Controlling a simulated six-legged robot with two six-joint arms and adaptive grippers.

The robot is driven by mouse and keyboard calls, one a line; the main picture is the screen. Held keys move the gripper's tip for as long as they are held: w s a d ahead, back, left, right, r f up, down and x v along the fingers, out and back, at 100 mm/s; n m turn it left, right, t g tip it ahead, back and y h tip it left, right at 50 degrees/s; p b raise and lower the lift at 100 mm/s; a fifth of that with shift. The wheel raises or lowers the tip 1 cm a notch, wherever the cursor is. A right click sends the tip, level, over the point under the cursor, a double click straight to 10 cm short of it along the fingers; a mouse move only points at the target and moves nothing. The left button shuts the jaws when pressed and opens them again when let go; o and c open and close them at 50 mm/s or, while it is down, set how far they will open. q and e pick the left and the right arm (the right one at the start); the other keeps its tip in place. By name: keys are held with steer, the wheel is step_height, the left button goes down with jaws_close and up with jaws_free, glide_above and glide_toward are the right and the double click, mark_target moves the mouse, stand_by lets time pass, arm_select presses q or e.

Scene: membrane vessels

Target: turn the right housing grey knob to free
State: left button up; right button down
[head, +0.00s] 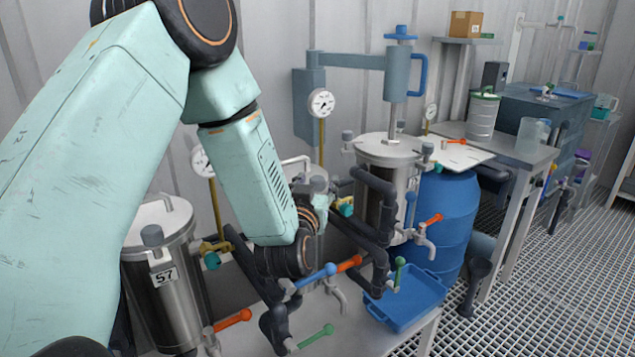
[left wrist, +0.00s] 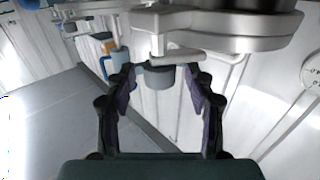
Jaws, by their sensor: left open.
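In the left wrist view, a grey knob (left wrist: 160,76) sits under a pale metal clamp beside a silver lid (left wrist: 230,30). My left gripper (left wrist: 163,82) is open with its fingertips on either side of the knob, and gaps show on both sides. Which vessel carries the knob between my fingers is hard to tell. My right gripper is out of view.
The left steel vessel (head: 170,290) is labelled 57. Dark pipes (head: 372,185) and coloured valve levers (head: 316,276) crowd the front. A blue tray (head: 415,300) and blue barrel (head: 445,225) stand at right. A press arm (head: 345,60) rises over the right vessel. Grated floor (head: 560,270) is open at right.

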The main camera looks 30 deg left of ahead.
arm_select(q)
steer(key=shift+x, duration=0.75)
steer(key=shift+a, duration=0.1)
steer(key=shift+c, duration=0.3)
jaws_close()
